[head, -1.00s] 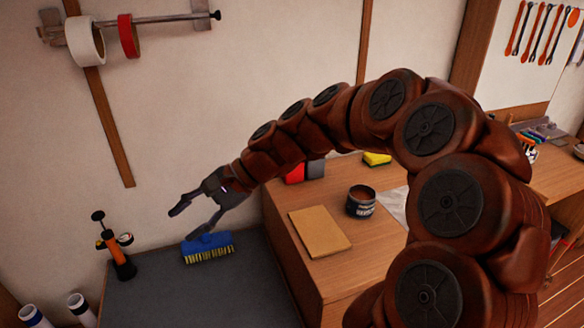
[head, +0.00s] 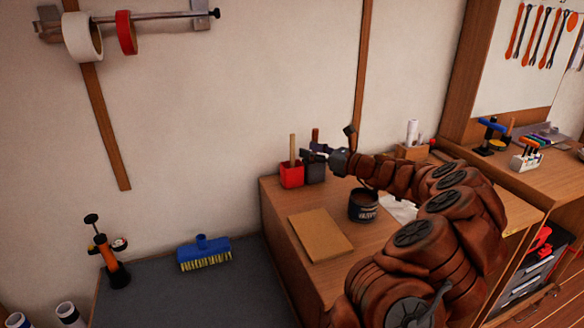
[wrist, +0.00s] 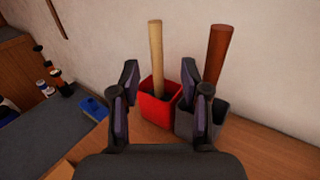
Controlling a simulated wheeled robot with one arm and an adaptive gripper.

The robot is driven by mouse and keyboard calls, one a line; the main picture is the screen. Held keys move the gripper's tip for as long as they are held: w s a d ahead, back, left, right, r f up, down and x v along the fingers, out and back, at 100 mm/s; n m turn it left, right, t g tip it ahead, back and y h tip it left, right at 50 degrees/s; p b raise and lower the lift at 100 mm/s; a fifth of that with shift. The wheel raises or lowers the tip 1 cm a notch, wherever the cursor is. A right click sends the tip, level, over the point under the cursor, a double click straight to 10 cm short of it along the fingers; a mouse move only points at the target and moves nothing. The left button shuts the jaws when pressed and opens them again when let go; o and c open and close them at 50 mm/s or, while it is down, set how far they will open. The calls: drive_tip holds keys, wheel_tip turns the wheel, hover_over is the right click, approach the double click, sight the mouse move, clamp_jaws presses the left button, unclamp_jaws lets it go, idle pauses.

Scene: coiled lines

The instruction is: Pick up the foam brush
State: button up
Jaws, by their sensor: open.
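Two upright handles stand in cups at the back left of the wooden bench: a pale handle (head: 293,148) in a red cup (head: 291,177) and a dark brown handle (head: 315,136) in a grey cup (head: 315,174). Their lower ends are hidden in the cups, so I cannot tell which is the foam brush. In the wrist view the pale handle (wrist: 156,45) rises between my fingers' lines, and the brown handle (wrist: 218,52) stands right of them. My gripper (head: 328,146) is open and empty, close to the cups. It also shows in the wrist view (wrist: 162,82).
A dark tin (head: 362,207) and a tan board (head: 321,235) lie nearer on the bench. A blue scrub brush (head: 204,253) lies on the lower grey surface, with an orange and black tool (head: 110,257) left of it. The wall rises behind the cups.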

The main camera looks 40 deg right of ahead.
sight(292, 142)
drive_tip(key=x, duration=0.4)
drive_tip(key=r+x, duration=0.1)
drive_tip(key=x, duration=0.2)
drive_tip(key=shift+s+a+r+p, duration=0.1)
drive_tip(key=shift+a+p, duration=0.1)
drive_tip(key=shift+p, duration=0.2)
drive_tip(key=shift+c, duration=0.2)
clamp_jaws()
